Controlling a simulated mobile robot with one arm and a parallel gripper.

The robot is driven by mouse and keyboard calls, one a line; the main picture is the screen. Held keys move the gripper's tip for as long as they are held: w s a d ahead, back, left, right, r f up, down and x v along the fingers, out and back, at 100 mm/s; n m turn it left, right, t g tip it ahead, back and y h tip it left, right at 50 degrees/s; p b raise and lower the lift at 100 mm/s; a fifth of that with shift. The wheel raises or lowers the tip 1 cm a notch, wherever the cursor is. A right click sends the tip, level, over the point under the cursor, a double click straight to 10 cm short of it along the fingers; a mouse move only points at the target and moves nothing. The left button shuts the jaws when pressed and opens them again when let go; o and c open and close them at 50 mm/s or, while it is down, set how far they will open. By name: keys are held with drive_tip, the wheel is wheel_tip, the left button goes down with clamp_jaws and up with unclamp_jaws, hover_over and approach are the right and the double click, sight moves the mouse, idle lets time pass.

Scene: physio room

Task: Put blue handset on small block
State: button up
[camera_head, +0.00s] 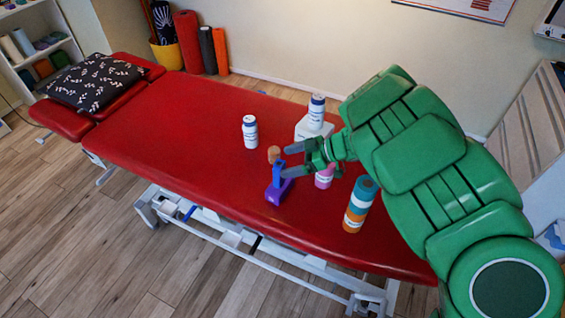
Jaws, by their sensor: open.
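The blue handset (278,174) stands upright at the near edge of the red treatment table, over a small purple block (280,194). It appears to rest on the block, though their contact is hard to make out. A tan rounded piece (273,154) shows at its top; whether it belongs to the handset is unclear. My green gripper (287,161) is open just right of the handset, its grey fingertips close to it. I cannot tell if they touch it.
The red table (190,130) is clear to the left. A white bottle (250,132) stands behind. A larger white bottle (310,128), a pink container (324,177) and a teal-and-orange cylinder (360,204) stand near my gripper. A patterned pillow (97,82) lies at the far end.

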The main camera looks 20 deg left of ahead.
drive_tip(key=v, duration=0.8)
